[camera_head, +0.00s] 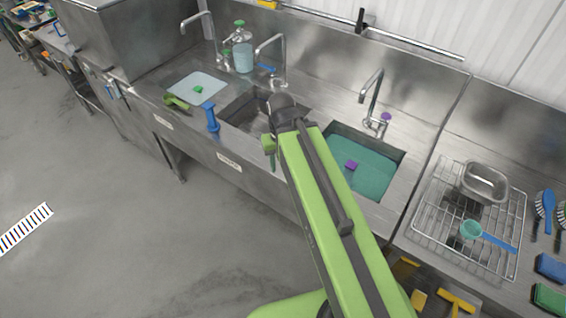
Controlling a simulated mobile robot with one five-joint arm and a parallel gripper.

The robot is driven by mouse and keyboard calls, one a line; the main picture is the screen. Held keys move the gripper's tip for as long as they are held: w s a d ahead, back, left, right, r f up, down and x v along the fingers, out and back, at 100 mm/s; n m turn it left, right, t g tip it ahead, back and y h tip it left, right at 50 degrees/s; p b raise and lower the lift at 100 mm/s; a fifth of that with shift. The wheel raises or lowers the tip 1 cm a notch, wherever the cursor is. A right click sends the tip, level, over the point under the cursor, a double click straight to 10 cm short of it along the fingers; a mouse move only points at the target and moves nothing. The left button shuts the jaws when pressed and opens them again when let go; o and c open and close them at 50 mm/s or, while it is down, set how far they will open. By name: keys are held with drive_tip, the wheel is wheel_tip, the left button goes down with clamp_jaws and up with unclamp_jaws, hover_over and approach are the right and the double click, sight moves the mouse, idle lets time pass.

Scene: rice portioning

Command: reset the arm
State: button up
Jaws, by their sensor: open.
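My green arm reaches up from the bottom of the picture over the front of the sink counter. My gripper (269,147) is at its far end, by the counter's front edge, left of the teal-filled basin. Only a small part of it shows beside the arm's dark end joint, and its fingertips are small and partly hidden. I see nothing held in it.
A basin of teal water (372,176) with a purple block lies right of the arm. A wire rack (435,207) holds a metal pan (484,182) and a teal scoop (471,229). A blue upright tool (211,117) stands left.

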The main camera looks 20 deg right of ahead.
drive_tip(key=shift+f, duration=0.1)
wheel_tip(320, 180, down, 10)
drive_tip(key=b, duration=1)
drive_tip(key=shift+f, duration=0.15)
drive_tip(key=shift+d, duration=0.1)
